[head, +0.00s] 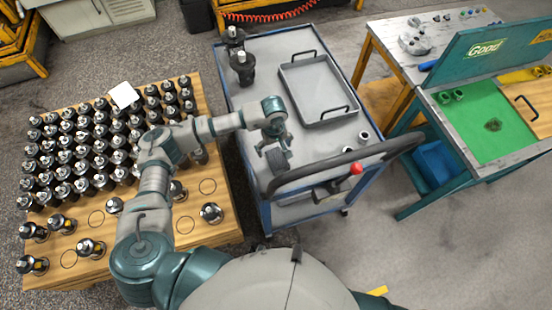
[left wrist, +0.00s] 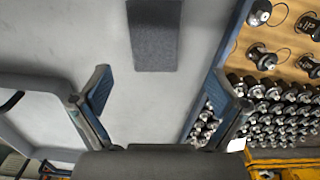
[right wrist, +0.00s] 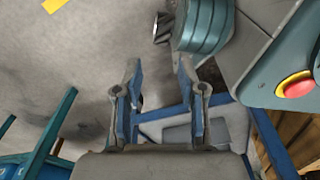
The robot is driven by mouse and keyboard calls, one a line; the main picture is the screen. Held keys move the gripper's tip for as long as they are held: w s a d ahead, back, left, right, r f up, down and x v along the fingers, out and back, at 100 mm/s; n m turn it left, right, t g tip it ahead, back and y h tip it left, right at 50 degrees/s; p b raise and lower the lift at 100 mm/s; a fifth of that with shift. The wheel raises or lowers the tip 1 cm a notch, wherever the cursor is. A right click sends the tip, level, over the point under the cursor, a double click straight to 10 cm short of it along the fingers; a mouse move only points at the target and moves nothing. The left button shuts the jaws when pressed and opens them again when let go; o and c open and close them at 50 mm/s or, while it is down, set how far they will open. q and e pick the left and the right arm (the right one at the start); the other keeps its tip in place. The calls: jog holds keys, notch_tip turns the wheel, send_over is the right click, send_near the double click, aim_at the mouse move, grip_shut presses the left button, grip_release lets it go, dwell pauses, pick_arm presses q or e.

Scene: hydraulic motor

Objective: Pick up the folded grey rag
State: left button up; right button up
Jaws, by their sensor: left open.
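The folded grey rag (left wrist: 154,36) is a flat dark grey rectangle on the cart's light grey top in the left wrist view. In the head view the rag (head: 279,160) shows beneath my left gripper, partly covered by it. My left gripper (head: 273,149) points down over the cart. In the left wrist view my left gripper (left wrist: 165,88) has its fingers wide apart with nothing between them, and the rag lies beyond the fingertips, apart from them. My right gripper (right wrist: 160,78) has its fingers apart and empty in the right wrist view; the head view does not show it.
The blue-framed cart (head: 258,95) carries a grey tray (head: 312,88), dark motor parts (head: 242,66) and small metal cylinders (head: 364,135). Its black handle (head: 318,168) runs close to the rag. A wooden table (head: 200,236) with many parts stands left, a workbench (head: 470,160) right.

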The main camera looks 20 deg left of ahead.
aim_at(278, 158)
pick_arm(q)
jog(key=shift+f, duration=0.55)
jog(key=shift+s+d+f, duration=0.1)
jog(key=shift+d+f, duration=0.45)
jog(key=f, duration=0.1)
jog(key=d+f, duration=0.1)
jog(key=f, duration=0.1)
jog(key=shift+s+f+p, duration=0.2)
jog(key=shift+f+p, duration=0.1)
jog(key=shift+a+f, duration=0.1)
jog(key=shift+f, duration=0.15)
jog(key=shift+a+f, duration=0.1)
jog(key=shift+a, duration=0.35)
jog(key=c, duration=1.2)
jog(key=shift+d, duration=0.35)
pick_arm(e)
jog(key=shift+w+d+f, duration=0.2)
jog(key=shift+d+f, duration=0.05)
jog(key=shift+d, duration=0.25)
